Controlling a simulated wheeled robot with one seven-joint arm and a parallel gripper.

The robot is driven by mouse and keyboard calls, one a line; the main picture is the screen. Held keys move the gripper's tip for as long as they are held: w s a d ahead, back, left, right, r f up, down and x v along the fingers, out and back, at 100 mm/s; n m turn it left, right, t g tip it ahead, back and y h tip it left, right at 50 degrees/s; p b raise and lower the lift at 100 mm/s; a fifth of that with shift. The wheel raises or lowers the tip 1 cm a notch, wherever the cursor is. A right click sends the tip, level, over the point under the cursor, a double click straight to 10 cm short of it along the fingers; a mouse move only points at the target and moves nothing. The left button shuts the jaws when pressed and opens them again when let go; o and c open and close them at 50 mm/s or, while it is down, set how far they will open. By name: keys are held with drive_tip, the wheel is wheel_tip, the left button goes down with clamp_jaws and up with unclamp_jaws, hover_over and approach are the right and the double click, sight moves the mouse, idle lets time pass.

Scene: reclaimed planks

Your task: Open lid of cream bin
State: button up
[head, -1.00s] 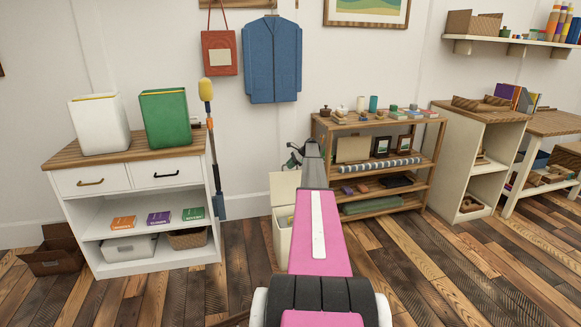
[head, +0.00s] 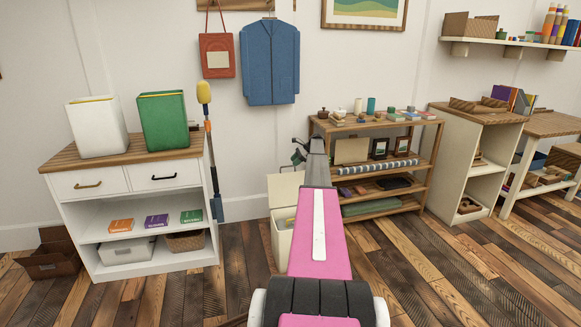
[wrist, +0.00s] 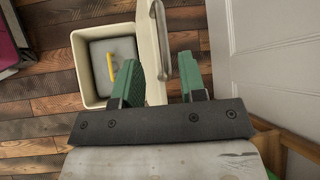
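The cream bin (head: 282,238) stands on the floor by the wall, partly hidden behind my arm in the head view. Its lid (head: 284,190) stands raised at the back. In the wrist view the bin (wrist: 83,84) is open at the top, with a grey item and a yellow piece inside. The raised lid (wrist: 148,48) is seen nearly edge-on, with a metal bar handle (wrist: 158,35) on its wall side. My gripper (wrist: 160,82) is open; its green fingers are apart, with the lid and the handle's lower end between them in the picture. Contact cannot be told.
A wooden shelf unit (head: 425,165) stands just right of the bin. The wall is close behind the bin. The plank floor (head: 440,270) in front is clear.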

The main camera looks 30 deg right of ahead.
drive_tip(key=v, duration=0.5)
idle(0.3)
drive_tip(key=s+a+f+n+g+h, duration=0.1)
drive_tip(key=s+a+f+n, duration=0.2)
drive_tip(key=s+a, duration=0.7)
drive_tip(key=s+a+f+n+g+h, duration=0.1)
drive_tip(key=s+a+f+n, duration=0.25)
drive_tip(key=a, duration=1.25)
drive_tip(key=s+a+f+n+g+h, duration=0.1)
drive_tip(key=s+a+f+n+h, duration=0.1)
drive_tip(key=s+a, duration=0.8)
drive_tip(key=s+a+n+h, duration=0.4)
drive_tip(key=s+a+n, duration=0.7)
drive_tip(key=s+a, duration=1.2)
drive_tip(key=s, duration=0.4)
drive_tip(key=shift+f+g, duration=0.3)
drive_tip(key=shift+g, duration=0.1)
